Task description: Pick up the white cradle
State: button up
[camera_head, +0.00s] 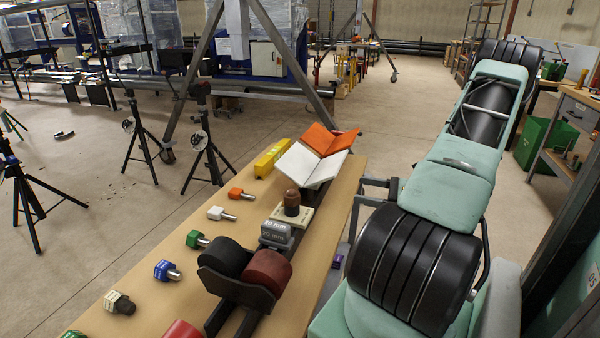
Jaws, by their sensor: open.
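The white cradle (312,167) is an open V-shaped piece with two white sloping faces. It sits at the far end of the wooden table (226,186), just in front of a similar orange cradle (327,139). The two are very close together, and I cannot tell whether they touch. The white cradle's trough looks empty. My arm reaches up the right side of the view, to the right of the table and away from the cradle. My gripper does not show.
A yellow bar (272,158) lies left of the white cradle. A brown cylinder (292,203) on a pale plate and grey blocks (276,233) stand nearer. Several coloured bolt-like pieces line the left edge. A black stand with rollers (268,273) fills the near part.

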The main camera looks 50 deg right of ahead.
aim_at(307, 167)
jog(key=p+x, duration=0.1)
jog(key=x, duration=1.6)
jog(key=shift+w+f+p, duration=0.15)
jog(key=shift+p, duration=0.15)
jog(key=c, duration=1.5)
jog(key=shift+o, duration=0.2)
jog(key=shift+d+r, duration=0.1)
jog(key=shift+r, duration=0.1)
notch_tip(307, 167, up, 10)
jog(key=shift+f+p, duration=0.15)
jog(key=shift+p, duration=0.15)
